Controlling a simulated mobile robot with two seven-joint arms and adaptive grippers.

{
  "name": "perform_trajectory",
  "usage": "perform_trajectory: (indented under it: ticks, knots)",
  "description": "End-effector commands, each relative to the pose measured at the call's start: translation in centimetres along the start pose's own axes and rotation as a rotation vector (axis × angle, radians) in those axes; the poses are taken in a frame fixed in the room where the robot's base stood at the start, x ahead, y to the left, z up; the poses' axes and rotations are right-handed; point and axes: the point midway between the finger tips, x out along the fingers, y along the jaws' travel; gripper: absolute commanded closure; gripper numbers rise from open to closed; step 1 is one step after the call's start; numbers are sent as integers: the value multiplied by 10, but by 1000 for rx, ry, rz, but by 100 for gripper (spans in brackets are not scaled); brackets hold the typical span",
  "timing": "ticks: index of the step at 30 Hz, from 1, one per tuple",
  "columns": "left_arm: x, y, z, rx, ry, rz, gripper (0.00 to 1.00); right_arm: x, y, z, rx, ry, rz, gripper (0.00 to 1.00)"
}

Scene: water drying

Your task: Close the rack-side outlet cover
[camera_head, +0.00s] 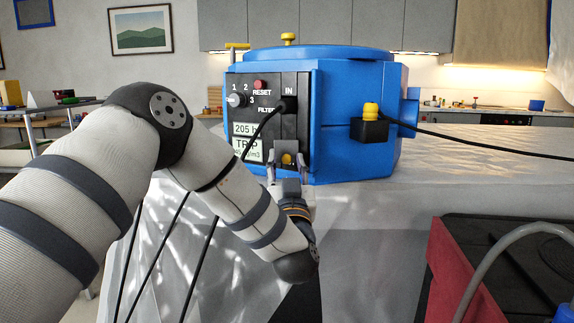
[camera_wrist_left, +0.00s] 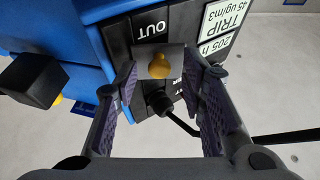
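A blue machine (camera_head: 350,105) stands on a pale covered surface, with a black front panel (camera_head: 295,125). Low on the panel is a small grey plate with a yellow knob (camera_head: 287,159). In the left wrist view this knob (camera_wrist_left: 160,66) sits on its grey plate (camera_wrist_left: 172,55), beside the label OUT. I cannot tell whether the plate covers an opening. My left gripper (camera_head: 288,168) is in front of the plate. Its two fingers (camera_wrist_left: 164,78) are open on either side of the plate and knob, apparently with gaps. My right gripper is out of view.
A black cable (camera_head: 263,130) runs down from the IN port, close to my left arm. A black block with a yellow knob (camera_head: 370,112) juts from the machine's right side, near another cable (camera_head: 480,145). A red and black case (camera_head: 455,265) stands at lower right.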

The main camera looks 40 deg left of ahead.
Motion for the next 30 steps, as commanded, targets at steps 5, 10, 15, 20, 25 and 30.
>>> perform_trajectory:
  ticks: [5, 10, 15, 20, 25, 30]
  knots:
    - [0, 0, 0, 0, 0, 0, 72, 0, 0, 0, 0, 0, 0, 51]
    - [0, 0, 0, -1, 0, 0, 100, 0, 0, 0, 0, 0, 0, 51]
    - [0, 0, -1, -3, 0, 4, 100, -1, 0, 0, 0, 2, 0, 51]
    - [2, -3, -3, -20, 2, 44, 100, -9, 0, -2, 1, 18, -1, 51]
    - [6, -7, -4, -59, 3, 136, 100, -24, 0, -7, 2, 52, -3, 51]
    - [10, -11, -2, -105, 3, 247, 100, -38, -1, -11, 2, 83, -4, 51]
